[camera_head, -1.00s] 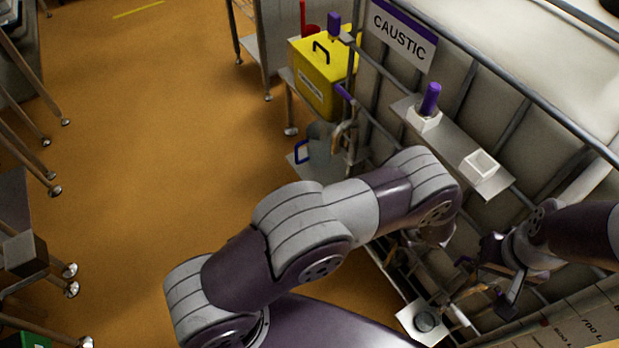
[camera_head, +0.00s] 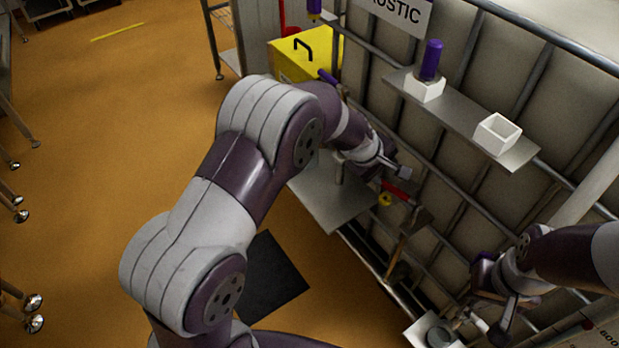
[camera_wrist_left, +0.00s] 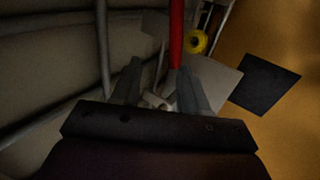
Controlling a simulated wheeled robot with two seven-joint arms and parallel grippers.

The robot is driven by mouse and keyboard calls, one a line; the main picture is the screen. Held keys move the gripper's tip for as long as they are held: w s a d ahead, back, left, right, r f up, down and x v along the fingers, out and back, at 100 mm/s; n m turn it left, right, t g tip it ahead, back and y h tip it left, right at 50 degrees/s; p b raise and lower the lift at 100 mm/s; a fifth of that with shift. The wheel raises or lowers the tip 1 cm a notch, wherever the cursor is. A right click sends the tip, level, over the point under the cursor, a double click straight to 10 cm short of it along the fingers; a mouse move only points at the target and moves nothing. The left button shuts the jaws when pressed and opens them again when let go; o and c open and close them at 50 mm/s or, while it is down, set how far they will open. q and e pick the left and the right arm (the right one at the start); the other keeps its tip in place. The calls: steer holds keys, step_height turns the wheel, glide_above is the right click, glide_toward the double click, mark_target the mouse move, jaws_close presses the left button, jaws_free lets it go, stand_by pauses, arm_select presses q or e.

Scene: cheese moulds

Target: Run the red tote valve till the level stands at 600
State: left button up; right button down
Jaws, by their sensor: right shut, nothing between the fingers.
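The red valve handle (camera_head: 397,192) is a short bar low on the caged tote, with a yellow round part (camera_head: 385,199) beside it. My left gripper (camera_head: 398,172) is just above and behind the handle. In the left wrist view, my left gripper (camera_wrist_left: 158,78) is open and empty; the red handle (camera_wrist_left: 176,38) lies beyond its fingertips, nearer the right finger, with the yellow part (camera_wrist_left: 196,42) to its right. My right gripper (camera_head: 490,308) is shut and empty, low beside the cage. The level scale (camera_head: 604,334) is mostly cut off; no liquid level is readable.
A shelf (camera_head: 455,118) on the cage holds a purple-topped item (camera_head: 431,62) and an open white box (camera_head: 497,134). A yellow box (camera_head: 318,50) stands behind. A grey plate (camera_head: 330,198) lies under my left wrist. A dark mat (camera_head: 268,278) is on the open orange floor.

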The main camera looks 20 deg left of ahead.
arm_select(q)
steer(key=s+a+r+m+g+y+p, duration=0.1)
steer(key=s+a+r+m+p, duration=0.4)
steer(key=s, duration=0.5)
steer(key=s+a+r+m+g+y+p, duration=0.2)
steer(key=s+a+r+m+p, duration=0.3)
steer(key=s+r+p, duration=0.4)
step_height(320, 180, up, 3)
steer(key=shift+s+a+f+g+p, duration=0.2)
steer(key=shift+s+g+p, duration=0.2)
steer(key=shift+s, duration=0.4)
arm_select(e)
step_height(320, 180, up, 16)
steer(key=shift+s+f, duration=0.25)
steer(key=shift+s, duration=0.05)
